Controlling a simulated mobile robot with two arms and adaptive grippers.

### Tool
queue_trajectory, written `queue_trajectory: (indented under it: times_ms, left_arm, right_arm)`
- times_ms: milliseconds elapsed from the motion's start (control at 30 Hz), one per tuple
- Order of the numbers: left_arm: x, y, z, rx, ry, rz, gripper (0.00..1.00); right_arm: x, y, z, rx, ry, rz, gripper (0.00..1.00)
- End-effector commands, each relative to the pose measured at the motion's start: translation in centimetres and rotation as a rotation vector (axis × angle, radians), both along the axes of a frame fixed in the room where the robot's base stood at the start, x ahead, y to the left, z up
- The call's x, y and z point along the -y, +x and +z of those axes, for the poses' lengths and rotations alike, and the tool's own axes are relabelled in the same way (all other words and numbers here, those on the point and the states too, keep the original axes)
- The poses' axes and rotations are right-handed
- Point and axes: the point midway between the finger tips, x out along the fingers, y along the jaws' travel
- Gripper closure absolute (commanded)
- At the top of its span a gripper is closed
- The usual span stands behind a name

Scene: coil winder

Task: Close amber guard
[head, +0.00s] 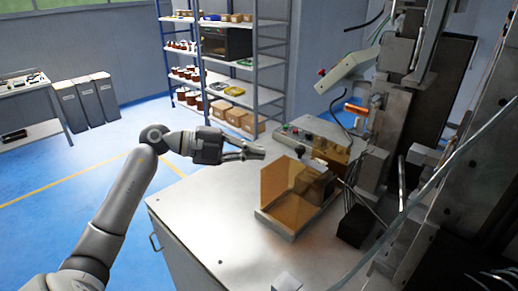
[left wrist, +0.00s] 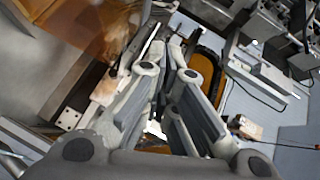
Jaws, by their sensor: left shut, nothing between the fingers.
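The amber guard (head: 274,184) is a see-through amber panel standing upright on a low metal base (head: 283,226) on the workbench. More amber panelling and a dark block (head: 316,184) show to its right. I cannot tell exactly how far open the guard stands. In the left wrist view, a blurred amber panel (left wrist: 90,28) fills the upper left. My left gripper (head: 257,153) is shut and empty, above the bench and behind the guard's upper edge in the picture. Its fingers (left wrist: 173,52) also show in the left wrist view. My right gripper is not in view.
A control box with buttons (head: 297,133) stands behind the guard. The winder's column (head: 400,140) and cables are at the right. The left part of the bench top (head: 205,205) is clear. Shelves with spools (head: 228,75) stand at the back.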

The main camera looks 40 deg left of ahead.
Motion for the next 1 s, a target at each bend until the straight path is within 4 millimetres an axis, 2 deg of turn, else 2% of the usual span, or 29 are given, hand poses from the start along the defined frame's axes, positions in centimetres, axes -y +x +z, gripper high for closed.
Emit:
queue_trajectory:
  times_ms: [33, 367, 633, 1000]
  left_arm:
    - [0.8, 0.7, 0.3, 0.001, -0.005, -0.003, 1.00]
    - [5.7, 5.6, -1.3, 0.001, -0.005, -0.003, 1.00]
    - [5.3, 8.4, -2.6, 0.001, -0.002, 0.001, 1.00]
    - [5.3, 9.0, -3.0, 0.001, 0.000, -0.001, 1.00]
  right_arm:
    - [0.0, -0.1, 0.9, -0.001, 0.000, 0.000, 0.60]
    - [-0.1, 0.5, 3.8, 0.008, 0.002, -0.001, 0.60]
    - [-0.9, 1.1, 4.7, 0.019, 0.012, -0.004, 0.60]
    - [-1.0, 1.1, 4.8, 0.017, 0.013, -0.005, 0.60]
